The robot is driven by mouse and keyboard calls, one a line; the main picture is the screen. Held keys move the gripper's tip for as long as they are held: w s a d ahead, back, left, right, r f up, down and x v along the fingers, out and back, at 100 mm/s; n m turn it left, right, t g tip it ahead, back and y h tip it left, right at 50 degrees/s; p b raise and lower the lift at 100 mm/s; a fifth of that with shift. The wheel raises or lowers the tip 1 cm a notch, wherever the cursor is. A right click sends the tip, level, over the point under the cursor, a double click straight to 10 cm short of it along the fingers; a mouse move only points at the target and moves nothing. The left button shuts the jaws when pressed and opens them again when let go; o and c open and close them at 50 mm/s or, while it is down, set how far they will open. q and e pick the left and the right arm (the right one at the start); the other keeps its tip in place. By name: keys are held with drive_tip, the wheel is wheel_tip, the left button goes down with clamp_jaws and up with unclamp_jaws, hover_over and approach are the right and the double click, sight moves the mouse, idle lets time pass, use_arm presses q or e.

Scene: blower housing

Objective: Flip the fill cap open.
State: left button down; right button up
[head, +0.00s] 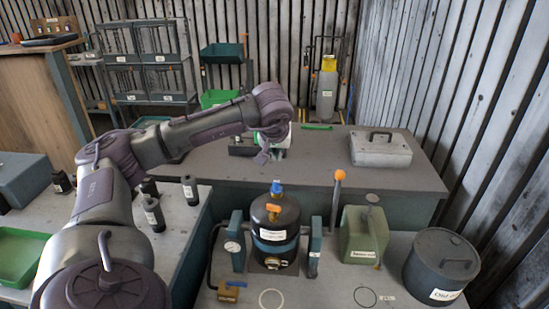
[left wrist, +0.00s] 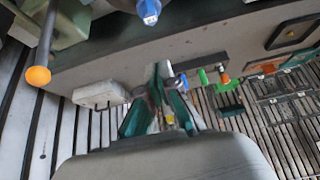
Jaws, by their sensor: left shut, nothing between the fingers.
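A black tank (head: 270,232) with a blue band stands on the front workbench. A blue cap (head: 277,187) sits on its top, with an orange lever (head: 272,208) just in front. Which part is the fill cap I cannot tell for sure; whether the blue cap is open is too small to see. The blue cap also shows at the top of the left wrist view (left wrist: 148,10). My left gripper (head: 263,156) is shut and empty, raised behind and above the tank, apart from it. It also shows in the left wrist view (left wrist: 164,100). My right gripper is not in view.
An orange-knobbed lever (head: 338,175) stands upright right of the tank. A green can (head: 364,236) and a dark lidded bin (head: 440,266) are further right. Small dark bottles (head: 153,214) stand at left. A grey case (head: 381,149) lies on the rear bench.

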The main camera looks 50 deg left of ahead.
use_arm(q)
drive_tip(key=s+d+r+b, duration=0.1)
drive_tip(key=s+d+b, duration=0.1)
drive_tip(key=s+d, duration=0.3)
drive_tip(key=shift+s+d+r, duration=0.3)
drive_tip(key=shift+s, duration=0.55)
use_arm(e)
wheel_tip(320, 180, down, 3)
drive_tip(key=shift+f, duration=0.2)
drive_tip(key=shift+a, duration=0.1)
